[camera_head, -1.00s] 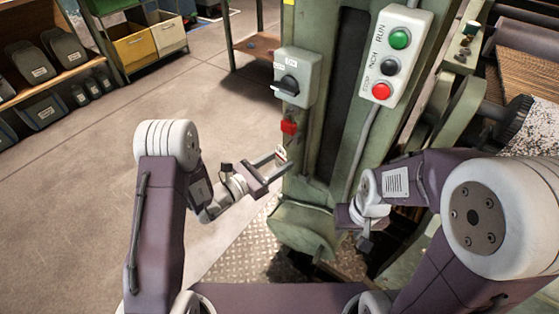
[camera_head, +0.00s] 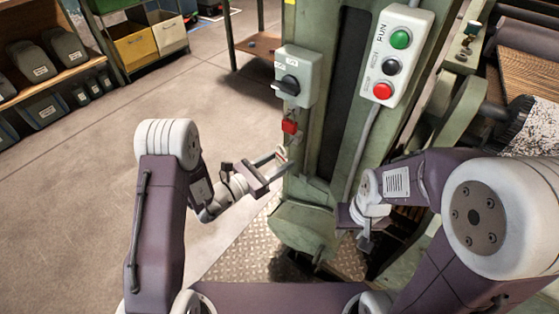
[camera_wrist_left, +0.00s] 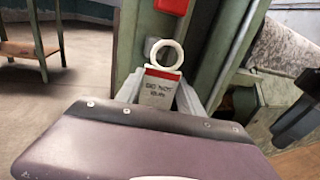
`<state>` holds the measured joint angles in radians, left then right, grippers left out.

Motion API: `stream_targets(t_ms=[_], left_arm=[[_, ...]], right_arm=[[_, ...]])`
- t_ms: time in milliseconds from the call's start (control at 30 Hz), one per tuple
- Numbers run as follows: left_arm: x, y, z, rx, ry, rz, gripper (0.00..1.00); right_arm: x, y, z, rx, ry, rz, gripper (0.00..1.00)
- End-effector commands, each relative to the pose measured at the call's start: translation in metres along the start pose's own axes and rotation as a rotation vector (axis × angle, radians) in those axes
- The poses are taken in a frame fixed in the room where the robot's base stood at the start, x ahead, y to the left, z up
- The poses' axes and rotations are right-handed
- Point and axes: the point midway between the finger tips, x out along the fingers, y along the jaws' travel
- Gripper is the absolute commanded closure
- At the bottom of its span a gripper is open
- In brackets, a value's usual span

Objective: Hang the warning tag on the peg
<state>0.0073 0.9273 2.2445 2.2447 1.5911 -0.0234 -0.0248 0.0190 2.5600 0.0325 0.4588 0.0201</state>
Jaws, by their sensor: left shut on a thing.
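The warning tag (camera_wrist_left: 160,88) is a pale plate with a red band, "DO NOT" lettering and a white ring at its top. My left gripper (camera_head: 278,164) is shut on the tag, ring upward, beside the green machine column. In the left wrist view the fingers (camera_wrist_left: 160,98) flank the tag's plate. In the head view the tag (camera_head: 281,152) is small, below the red block (camera_head: 289,126) on the column. I cannot make out the peg clearly. My right gripper (camera_head: 365,241) is low, right of the column; its jaws are too small to read.
A grey switch box (camera_head: 297,76) with a dark knob sits above the red block. A button box (camera_head: 397,55) with green, black and red buttons is to its right. A grey conduit (camera_head: 362,150) runs down the column (camera_head: 300,215). Open floor (camera_head: 150,95) lies left.

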Motion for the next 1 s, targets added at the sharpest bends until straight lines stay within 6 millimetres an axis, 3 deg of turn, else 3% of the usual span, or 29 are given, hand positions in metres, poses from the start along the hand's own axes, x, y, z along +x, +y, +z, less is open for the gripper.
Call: stream_targets(t_ms=[1000], left_arm=[[0.034,0.009,-0.001,0.001,0.0,0.0,0.91]], right_arm=[[0.002,0.0,0.0,0.0,0.0,0.0,0.66]])
